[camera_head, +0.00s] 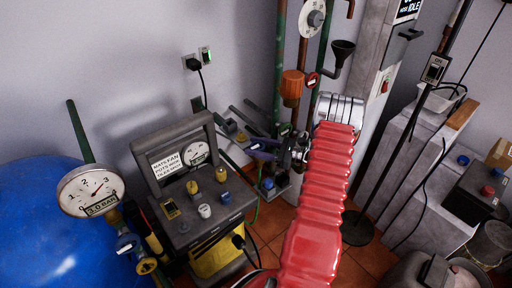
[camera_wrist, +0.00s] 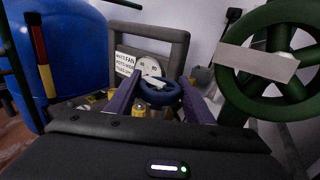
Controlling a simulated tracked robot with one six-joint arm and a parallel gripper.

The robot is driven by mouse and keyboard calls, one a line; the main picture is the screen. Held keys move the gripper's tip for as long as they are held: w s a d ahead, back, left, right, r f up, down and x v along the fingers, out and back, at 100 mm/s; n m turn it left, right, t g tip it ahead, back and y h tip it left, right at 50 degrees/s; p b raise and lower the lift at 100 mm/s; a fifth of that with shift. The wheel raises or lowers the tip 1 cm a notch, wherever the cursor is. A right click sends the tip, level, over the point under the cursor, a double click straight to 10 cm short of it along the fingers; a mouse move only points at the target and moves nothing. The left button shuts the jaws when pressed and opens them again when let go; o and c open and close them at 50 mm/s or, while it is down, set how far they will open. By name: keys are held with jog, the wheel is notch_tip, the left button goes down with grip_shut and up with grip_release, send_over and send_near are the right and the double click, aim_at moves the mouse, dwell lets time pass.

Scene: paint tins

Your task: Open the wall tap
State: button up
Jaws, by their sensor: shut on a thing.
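My gripper (camera_head: 257,150) reaches left from the end of my red-sleeved arm, beside the wall pipes. In the wrist view its two purple fingers (camera_wrist: 158,90) stand on either side of a small blue handwheel (camera_wrist: 158,95) and are shut on its rim. A pale strip lies across the wheel's hub. I cannot tell from a label whether this wheel is the wall tap. A larger green handwheel (camera_wrist: 232,68) with a beige strip across it is close on the right of the wrist view, apart from the fingers. In the head view the fingers hide most of the held wheel.
A grey control box (camera_head: 185,190) with a dial and knobs stands left of my gripper. A blue tank (camera_head: 35,220) with a pressure gauge (camera_head: 92,190) is farther left. Vertical pipes with an orange valve (camera_head: 292,84) rise behind my arm. A grey cabinet (camera_head: 425,170) stands at right.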

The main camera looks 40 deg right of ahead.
jog(key=o, duration=1)
jog(key=shift+o, duration=0.2)
jog(key=v, duration=1.3)
jog(key=shift+s+d, duration=0.25)
jog(key=shift+s, duration=0.05)
